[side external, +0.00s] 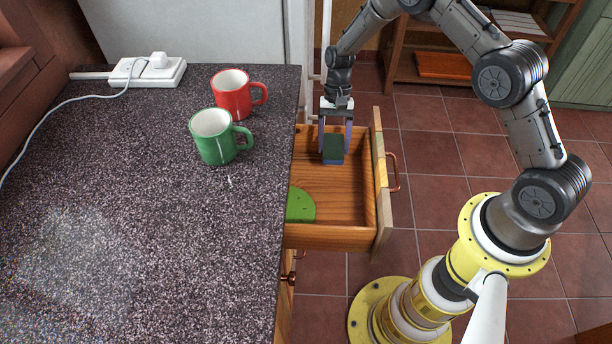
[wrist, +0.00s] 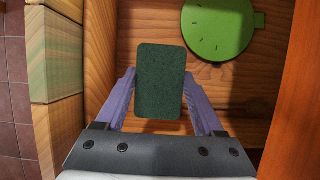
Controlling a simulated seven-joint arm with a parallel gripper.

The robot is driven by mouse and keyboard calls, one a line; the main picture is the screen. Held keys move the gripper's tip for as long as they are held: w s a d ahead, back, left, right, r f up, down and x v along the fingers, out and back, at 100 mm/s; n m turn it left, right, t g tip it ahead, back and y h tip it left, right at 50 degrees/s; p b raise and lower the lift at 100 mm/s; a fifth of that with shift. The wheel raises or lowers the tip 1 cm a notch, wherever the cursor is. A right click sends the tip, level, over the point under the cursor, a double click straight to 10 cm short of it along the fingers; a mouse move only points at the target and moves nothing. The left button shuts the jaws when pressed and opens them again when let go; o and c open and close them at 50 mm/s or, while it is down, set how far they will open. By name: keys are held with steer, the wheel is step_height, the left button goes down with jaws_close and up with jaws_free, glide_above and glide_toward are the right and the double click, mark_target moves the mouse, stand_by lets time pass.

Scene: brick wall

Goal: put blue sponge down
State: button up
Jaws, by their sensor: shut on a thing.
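The sponge (side external: 333,151) is between my gripper's fingers, inside the open drawer near its far end in the side external view. Its dark green face is up, and a blue layer shows below. In the wrist view the sponge (wrist: 160,82) shows only its dark green top. My gripper (side external: 335,146) points down and is shut on the sponge, one purple finger on each side; it also shows in the wrist view (wrist: 160,95). I cannot tell whether the sponge touches the drawer floor. The wooden drawer (side external: 345,200) is pulled out from under the counter.
A round green object (side external: 300,205) lies in the drawer, partly under the counter; it shows in the wrist view (wrist: 218,28). A red mug (side external: 232,96), a green mug (side external: 214,140) and a white power strip (side external: 150,70) stand on the speckled counter (side external: 150,230). Its front half is clear.

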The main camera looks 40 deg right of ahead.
glide_above(317, 181)
steer(key=s+d, duration=0.2)
steer(key=d, duration=0.2)
step_height(317, 181, down, 10)
steer(key=shift+w+a+r, duration=0.1)
steer(key=w+a, duration=0.2)
steer(key=shift+w+a+f, duration=0.2)
steer(key=shift+w+a, duration=0.2)
steer(key=shift+f, duration=0.55)
steer(key=shift+f, duration=0.1)
steer(key=o, duration=1.2)
steer(key=v, duration=1.2)
